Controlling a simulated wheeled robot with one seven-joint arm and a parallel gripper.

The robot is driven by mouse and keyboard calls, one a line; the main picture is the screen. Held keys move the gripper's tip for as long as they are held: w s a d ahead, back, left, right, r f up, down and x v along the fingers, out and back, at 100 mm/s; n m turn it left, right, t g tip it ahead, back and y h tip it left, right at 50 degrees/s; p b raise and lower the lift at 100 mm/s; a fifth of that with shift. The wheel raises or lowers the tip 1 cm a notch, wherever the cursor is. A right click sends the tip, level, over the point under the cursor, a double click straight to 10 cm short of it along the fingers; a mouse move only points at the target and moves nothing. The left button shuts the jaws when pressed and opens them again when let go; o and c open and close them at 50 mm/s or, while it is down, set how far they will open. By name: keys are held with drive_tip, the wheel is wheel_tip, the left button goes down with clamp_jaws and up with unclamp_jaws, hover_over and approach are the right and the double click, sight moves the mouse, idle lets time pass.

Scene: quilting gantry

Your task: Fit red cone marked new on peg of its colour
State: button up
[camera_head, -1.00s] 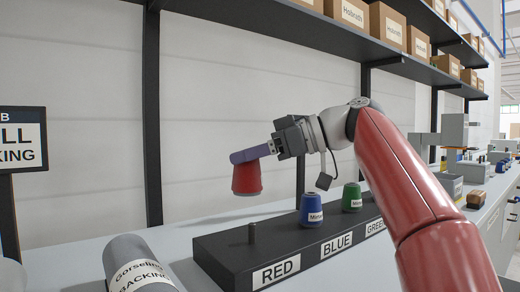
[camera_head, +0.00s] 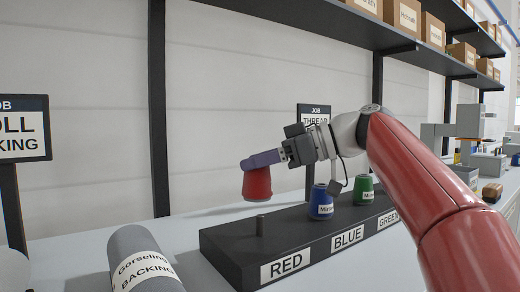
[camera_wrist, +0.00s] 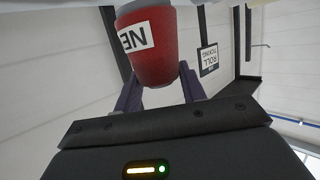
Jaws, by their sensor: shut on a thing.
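The red cone (camera_head: 257,184) hangs from my gripper (camera_head: 262,160) in the head view, wide end down. It is above and slightly left of the bare peg (camera_head: 261,225) on the part of the black rack labelled RED, with a clear gap between them. In the wrist view the red cone (camera_wrist: 150,50) sits between my gripper's purple fingers (camera_wrist: 158,88), and part of a white label reading "NE" shows. The gripper is shut on the cone. The lower end of the cone is cut off in the wrist view.
The black rack (camera_head: 222,243) also bears a blue cone (camera_head: 321,202) at BLUE and a green cone (camera_head: 364,189) at GREEN. A grey roll (camera_head: 140,258) marked BACKING lies left of it. A shelf with boxes (camera_head: 407,17) runs above. Signs (camera_head: 24,128) stand behind.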

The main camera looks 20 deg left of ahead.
sight(263, 198)
drive_tip(key=shift+f+b, duration=0.5)
drive_tip(key=shift+f, duration=0.7)
drive_tip(key=shift+d, duration=0.3)
drive_tip(key=shift+f+b, duration=2.25)
drive_tip(key=shift+f, duration=0.15)
idle(0.5)
drive_tip(key=o, duration=1.2)
drive_tip(key=v, duration=0.8)
drive_tip(key=shift+w+p, duration=0.15)
drive_tip(key=shift+p, duration=0.15)
drive_tip(key=shift+a, duration=0.1)
